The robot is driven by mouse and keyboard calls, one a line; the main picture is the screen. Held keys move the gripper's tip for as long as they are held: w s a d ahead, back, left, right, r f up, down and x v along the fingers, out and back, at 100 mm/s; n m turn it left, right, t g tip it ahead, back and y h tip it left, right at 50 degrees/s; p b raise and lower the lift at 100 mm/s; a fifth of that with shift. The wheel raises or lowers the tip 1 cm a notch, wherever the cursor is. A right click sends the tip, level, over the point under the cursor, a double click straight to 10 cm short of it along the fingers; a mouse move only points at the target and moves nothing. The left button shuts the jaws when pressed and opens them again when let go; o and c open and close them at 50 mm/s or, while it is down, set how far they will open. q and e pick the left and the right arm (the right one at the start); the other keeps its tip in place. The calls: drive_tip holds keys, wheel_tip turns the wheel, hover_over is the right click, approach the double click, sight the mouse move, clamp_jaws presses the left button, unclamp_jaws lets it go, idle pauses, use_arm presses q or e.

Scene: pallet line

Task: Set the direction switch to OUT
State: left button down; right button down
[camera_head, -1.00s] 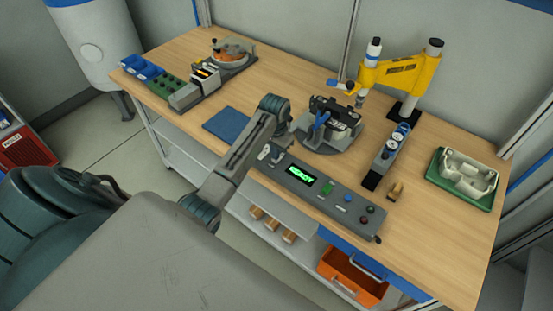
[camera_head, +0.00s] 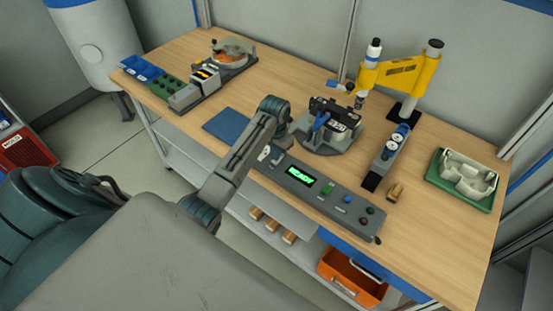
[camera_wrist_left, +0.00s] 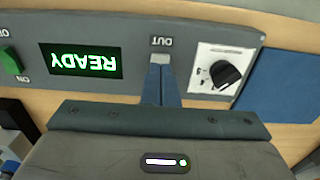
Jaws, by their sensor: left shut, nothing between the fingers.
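The grey control panel (camera_head: 350,208) lies along the bench's front edge. In the left wrist view it appears upside down, with a green READY screen (camera_wrist_left: 80,60). The direction switch (camera_wrist_left: 159,59) shows as a small light-grey piece beside the OUT label (camera_wrist_left: 161,41). My left gripper (camera_wrist_left: 161,86) is shut and empty, its blue-grey fingertips at the switch, on the side away from that label. I cannot tell if they touch it. The fingers hide part of the switch, so its position is unclear. My right gripper is not in view.
A black knob (camera_wrist_left: 225,73) on a white plate sits close beside the fingers. A blue mat (camera_head: 227,124) lies on the bench. A round fixture (camera_head: 329,138) stands behind the panel.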

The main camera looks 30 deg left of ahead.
use_arm(q)
drive_tip(key=shift+r, duration=3.1)
drive_tip(key=shift+s+f, duration=0.1)
